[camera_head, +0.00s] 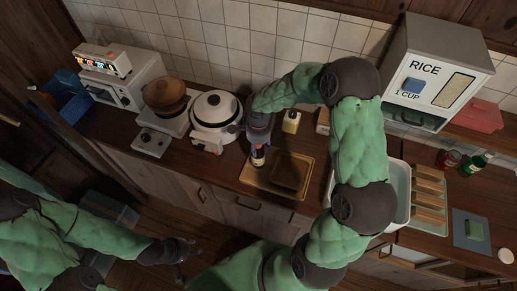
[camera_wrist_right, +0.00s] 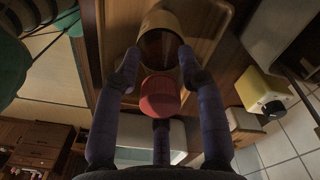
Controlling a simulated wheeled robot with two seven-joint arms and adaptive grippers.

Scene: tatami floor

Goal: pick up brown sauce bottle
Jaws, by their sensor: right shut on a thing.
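The brown sauce bottle (camera_head: 258,158) shows below my right gripper (camera_head: 259,144) in the head view, at the back left part of a wooden tray (camera_head: 302,191). In the right wrist view the bottle (camera_wrist_right: 160,40) has a red cap (camera_wrist_right: 160,96) and a tan label around a dark body. My right gripper's fingers (camera_wrist_right: 160,68) close in on both sides of it. Its upper part is partly hidden by the gripper in the head view. I cannot tell whether its base touches the tray. My left gripper (camera_head: 185,252) is low at the front, away from the counter top; its jaws are unclear.
A dark square item (camera_head: 291,171) lies on the tray. A rice dispenser (camera_head: 437,70), a red bottle (camera_head: 448,159) and a green bottle (camera_head: 472,166) stand at the right.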

